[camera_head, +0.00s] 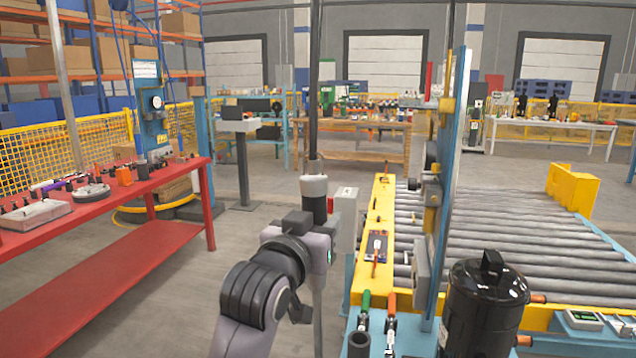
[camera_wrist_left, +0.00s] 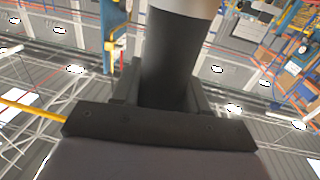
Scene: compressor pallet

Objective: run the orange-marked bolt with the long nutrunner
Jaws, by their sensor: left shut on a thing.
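My left gripper (camera_head: 314,222) is shut on the long nutrunner (camera_head: 314,186), an upright tool with a dark round body and a light grey collar. A long dark rod rises above it out of the picture, and a thin grey shaft runs down below my gripper. In the left wrist view the dark body of the nutrunner (camera_wrist_left: 172,60) sits between my jaws. A black compressor (camera_head: 483,310) stands at the lower right, right of the nutrunner and apart from it. I cannot make out an orange-marked bolt. My right gripper is not in view.
A roller conveyor (camera_head: 480,240) with a yellow rail (camera_head: 372,225) lies to the right. A blue post (camera_head: 452,170) stands beside the compressor. A red bench (camera_head: 110,195) with tools is at the left. Open floor lies between bench and conveyor.

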